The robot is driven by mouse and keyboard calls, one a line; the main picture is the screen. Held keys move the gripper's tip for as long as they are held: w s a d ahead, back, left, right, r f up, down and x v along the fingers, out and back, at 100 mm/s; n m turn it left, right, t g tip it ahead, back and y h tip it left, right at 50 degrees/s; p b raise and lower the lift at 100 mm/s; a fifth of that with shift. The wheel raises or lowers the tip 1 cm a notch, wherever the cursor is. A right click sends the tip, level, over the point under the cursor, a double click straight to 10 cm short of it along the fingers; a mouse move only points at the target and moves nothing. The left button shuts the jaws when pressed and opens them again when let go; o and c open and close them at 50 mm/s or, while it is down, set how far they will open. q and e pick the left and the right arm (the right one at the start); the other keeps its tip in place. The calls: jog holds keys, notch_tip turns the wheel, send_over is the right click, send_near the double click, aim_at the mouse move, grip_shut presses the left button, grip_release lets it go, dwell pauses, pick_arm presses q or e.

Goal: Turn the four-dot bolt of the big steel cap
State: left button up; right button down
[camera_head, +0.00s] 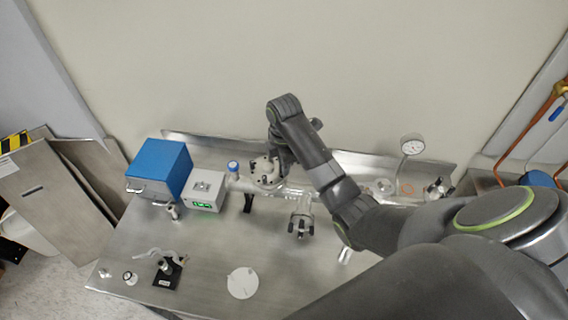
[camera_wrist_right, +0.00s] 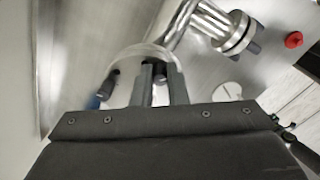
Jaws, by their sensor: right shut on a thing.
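The big steel cap (camera_wrist_right: 128,60) is a round, shiny flange at the end of the steel pipework. In the head view the cap (camera_head: 262,170) sits at the back middle of the bench, partly covered by my right gripper (camera_head: 281,163). In the right wrist view my right gripper (camera_wrist_right: 161,72) is shut on a dark bolt (camera_wrist_right: 160,77) at the cap's rim. I cannot make out any dots on this bolt. Another dark bolt (camera_wrist_right: 108,86) stands at the rim to the left. My left gripper is not in view.
A blue box (camera_head: 160,165) and a white controller with a green display (camera_head: 206,190) stand left of the cap. A pipe flange (camera_head: 301,222) points forward. A white disc (camera_head: 242,283) lies in front. A gauge (camera_head: 412,145) stands at right. The bench's front middle is mostly clear.

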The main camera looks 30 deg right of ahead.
jog(key=m, duration=1.3)
jog(key=shift+m, duration=0.4)
jog(key=m, duration=0.6)
jog(key=shift+r, duration=0.1)
jog(key=m, duration=0.6)
jog(key=shift+w+m, duration=0.1)
jog(key=shift+m, duration=0.2)
jog(key=c, duration=1.7)
grip_release()
